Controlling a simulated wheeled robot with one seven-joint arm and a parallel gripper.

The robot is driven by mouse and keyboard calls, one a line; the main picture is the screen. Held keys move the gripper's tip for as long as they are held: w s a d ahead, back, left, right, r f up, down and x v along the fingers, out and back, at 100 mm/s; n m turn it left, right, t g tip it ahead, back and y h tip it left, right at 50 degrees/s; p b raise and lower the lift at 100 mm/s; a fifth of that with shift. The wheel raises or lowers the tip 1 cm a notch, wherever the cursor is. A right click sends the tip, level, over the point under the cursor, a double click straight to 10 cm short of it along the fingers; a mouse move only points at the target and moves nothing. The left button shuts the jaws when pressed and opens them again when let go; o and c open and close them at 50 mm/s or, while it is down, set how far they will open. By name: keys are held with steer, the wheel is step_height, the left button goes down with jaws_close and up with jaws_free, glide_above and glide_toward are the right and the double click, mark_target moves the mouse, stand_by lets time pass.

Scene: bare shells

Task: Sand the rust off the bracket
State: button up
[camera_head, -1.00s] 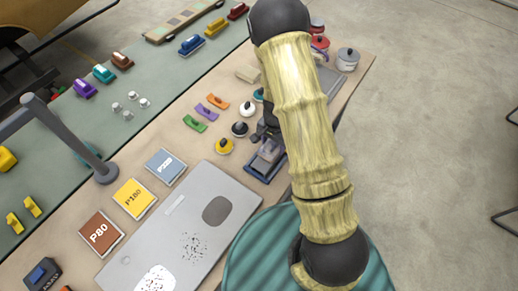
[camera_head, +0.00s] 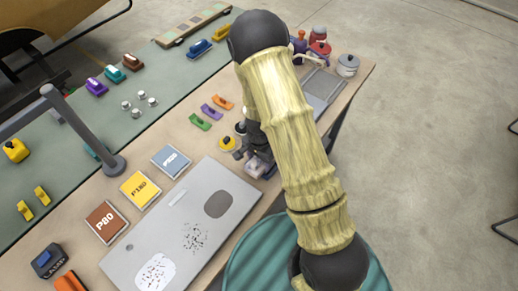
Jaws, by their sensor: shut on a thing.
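A flat grey panel (camera_head: 160,222) lies on the near bench, with a white patch, dark speckles and a dark grey patch. No part in view is clearly a bracket, and I see no clear rust. Three square pads lie behind the panel: brown P80 (camera_head: 106,222), yellow P180 (camera_head: 140,189) and a blue-grey one (camera_head: 171,161) with a hard-to-read label. My gripper (camera_head: 248,150) is low over the bench, beyond the panel's far right corner. It is shut on a small grey block (camera_head: 259,165). My arm partly hides the gripper and block.
Small green (camera_head: 200,122), purple and orange pieces and a yellow-based knob (camera_head: 227,143) sit left of my gripper. A lidded pot (camera_head: 347,65) is at the far bench end. A ribbed teal drum (camera_head: 262,262) is close below.

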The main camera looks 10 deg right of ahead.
steer(key=shift+w+r+p, duration=0.1)
steer(key=shift+r+p, duration=2.8)
steer(key=shift+r, duration=1.1)
steer(key=shift+f, duration=0.1)
